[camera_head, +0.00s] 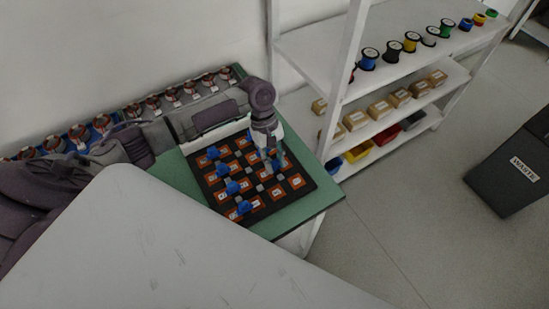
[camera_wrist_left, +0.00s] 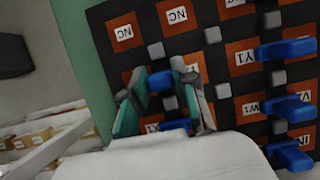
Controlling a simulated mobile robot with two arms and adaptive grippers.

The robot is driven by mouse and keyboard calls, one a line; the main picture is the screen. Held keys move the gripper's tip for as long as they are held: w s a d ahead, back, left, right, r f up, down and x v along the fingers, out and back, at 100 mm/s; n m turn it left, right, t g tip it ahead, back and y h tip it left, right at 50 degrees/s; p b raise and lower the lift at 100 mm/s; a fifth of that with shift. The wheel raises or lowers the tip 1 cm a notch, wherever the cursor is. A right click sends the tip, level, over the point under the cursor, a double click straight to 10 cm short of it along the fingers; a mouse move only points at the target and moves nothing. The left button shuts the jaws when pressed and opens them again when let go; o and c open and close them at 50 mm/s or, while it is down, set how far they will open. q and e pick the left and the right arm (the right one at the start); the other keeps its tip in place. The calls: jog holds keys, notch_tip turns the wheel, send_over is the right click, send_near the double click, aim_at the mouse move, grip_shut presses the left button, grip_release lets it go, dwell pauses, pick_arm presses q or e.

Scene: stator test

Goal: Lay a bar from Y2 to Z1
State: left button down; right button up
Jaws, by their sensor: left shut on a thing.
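A black terminal board (camera_head: 262,208) with orange labelled squares and small grey blocks lies on the green table top. My left gripper (camera_head: 271,163) reaches down over its far right part. In the left wrist view, my left gripper (camera_wrist_left: 161,82) is shut on a blue bar (camera_wrist_left: 175,125), partly hidden by the fingers. Z1 and Y2 cannot be read. My right gripper is not in view.
Several other blue bars (camera_head: 233,187) sit on the board, and show in the wrist view (camera_wrist_left: 285,48). Copper-coloured stators (camera_head: 190,88) line the table's back edge. A white shelf (camera_head: 300,45) with spools and boxes stands right, a dark waste bin (camera_head: 510,165) farther right.

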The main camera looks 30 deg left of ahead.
pick_arm(q)
jog(key=c, duration=0.8)
grip_release()
jog(key=v, duration=1.2)
jog(key=shift+d, duration=0.1)
